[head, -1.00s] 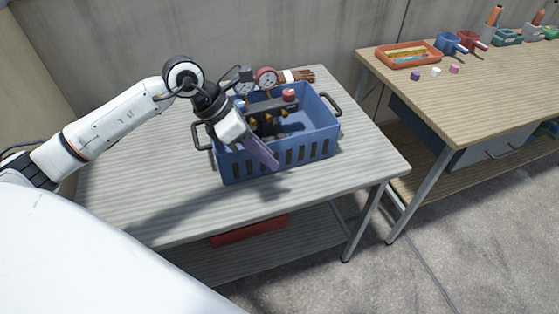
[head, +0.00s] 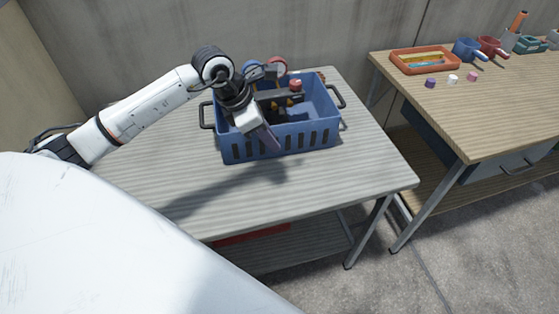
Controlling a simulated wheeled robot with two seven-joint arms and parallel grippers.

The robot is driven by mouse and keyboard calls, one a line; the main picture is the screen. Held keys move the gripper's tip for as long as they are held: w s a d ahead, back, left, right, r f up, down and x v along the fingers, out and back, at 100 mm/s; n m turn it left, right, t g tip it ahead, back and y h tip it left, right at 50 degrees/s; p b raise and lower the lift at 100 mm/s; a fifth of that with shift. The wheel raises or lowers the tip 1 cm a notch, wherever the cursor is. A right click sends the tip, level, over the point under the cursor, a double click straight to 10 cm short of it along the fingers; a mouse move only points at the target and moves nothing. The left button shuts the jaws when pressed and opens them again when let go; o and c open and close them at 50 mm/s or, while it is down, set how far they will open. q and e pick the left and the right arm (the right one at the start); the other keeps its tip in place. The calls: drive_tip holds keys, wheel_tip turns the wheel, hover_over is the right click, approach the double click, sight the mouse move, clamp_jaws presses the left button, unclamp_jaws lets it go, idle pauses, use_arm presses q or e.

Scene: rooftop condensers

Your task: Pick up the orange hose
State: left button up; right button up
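I cannot make out an orange hose for certain. The blue crate (head: 308,141) stands on the left table and holds a dark gauge manifold (head: 290,96) with red knobs and small yellow-orange parts. My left gripper (head: 268,136) is at the crate's front left, pointing down, its fingers overlapping the front wall in the head view. I cannot tell whether it is open, shut or touching the crate. It and its wrist hide the left part of the crate's contents. My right gripper is not in view.
The left table (head: 350,180) is clear in front of the crate. A red item (head: 250,236) lies on its lower shelf. A wall stands behind.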

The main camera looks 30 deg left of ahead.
use_arm(q)
drive_tip(key=shift+g, duration=0.4)
drive_tip(key=x, duration=0.2)
drive_tip(key=s+x, duration=0.1)
drive_tip(key=x, duration=0.4)
drive_tip(key=shift+s+d+f, duration=0.1)
drive_tip(key=shift+s+f, duration=0.05)
drive_tip(key=shift+f, duration=0.45)
drive_tip(key=shift+s+r, duration=0.1)
drive_tip(key=shift+r, duration=0.05)
clamp_jaws()
unclamp_jaws()
drive_tip(key=shift+r, duration=0.1)
drive_tip(key=shift+r, duration=0.15)
